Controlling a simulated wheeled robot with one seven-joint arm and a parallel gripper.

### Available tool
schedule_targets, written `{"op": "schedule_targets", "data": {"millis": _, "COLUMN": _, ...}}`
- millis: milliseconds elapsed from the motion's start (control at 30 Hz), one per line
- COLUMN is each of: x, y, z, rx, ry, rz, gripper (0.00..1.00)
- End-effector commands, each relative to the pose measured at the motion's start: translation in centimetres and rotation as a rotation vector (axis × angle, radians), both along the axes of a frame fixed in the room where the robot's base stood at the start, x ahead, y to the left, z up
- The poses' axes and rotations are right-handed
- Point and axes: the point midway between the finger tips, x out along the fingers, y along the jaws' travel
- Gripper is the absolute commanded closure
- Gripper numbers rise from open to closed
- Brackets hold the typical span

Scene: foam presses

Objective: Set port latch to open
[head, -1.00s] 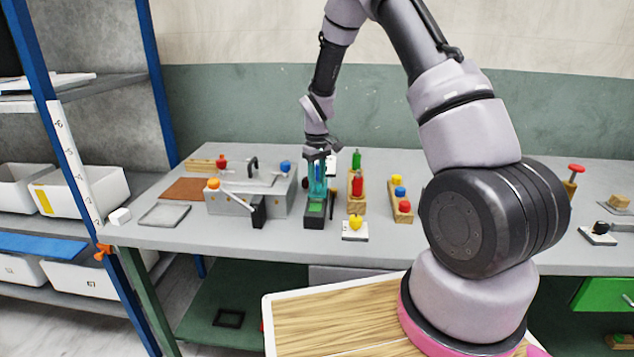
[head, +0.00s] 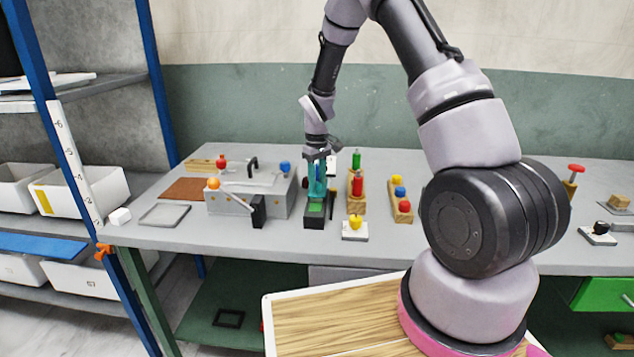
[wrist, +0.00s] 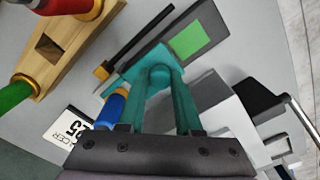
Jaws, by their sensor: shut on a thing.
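A dark block with a bright green patch (head: 314,208), which I take to be the port latch, stands near the front edge of the bench, right of the grey box. In the wrist view the latch's green patch (wrist: 190,39) lies beyond my fingertips. My gripper (head: 316,193) points down at the latch's rear part, and its teal fingers (wrist: 158,78) are shut on a small part there. The fingers hide most of that part, so its shape is unclear.
Close by on the left is the grey box (head: 232,202) with a lever and dark block. On the right stand wooden blocks with coloured pegs (head: 400,203) and a yellow knob (head: 355,222) on a white plate. A blue-bodied item (wrist: 112,106) is beside my fingers.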

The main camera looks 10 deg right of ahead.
Motion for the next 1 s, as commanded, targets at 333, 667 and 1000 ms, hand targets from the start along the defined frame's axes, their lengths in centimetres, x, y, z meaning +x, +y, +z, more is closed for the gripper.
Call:
{"op": "schedule_targets", "data": {"millis": 333, "x": -4.5, "y": 1.5, "z": 0.1, "rx": 0.0, "ry": 0.0, "rz": 0.003, "gripper": 1.0}}
{"op": "schedule_targets", "data": {"millis": 667, "x": -5.8, "y": 1.9, "z": 0.0, "rx": 0.0, "ry": 0.004, "rz": 0.0, "gripper": 1.0}}
{"op": "schedule_targets", "data": {"millis": 1000, "x": -5.7, "y": 1.9, "z": 0.0, "rx": 0.0, "ry": 0.002, "rz": 0.0, "gripper": 0.36}}
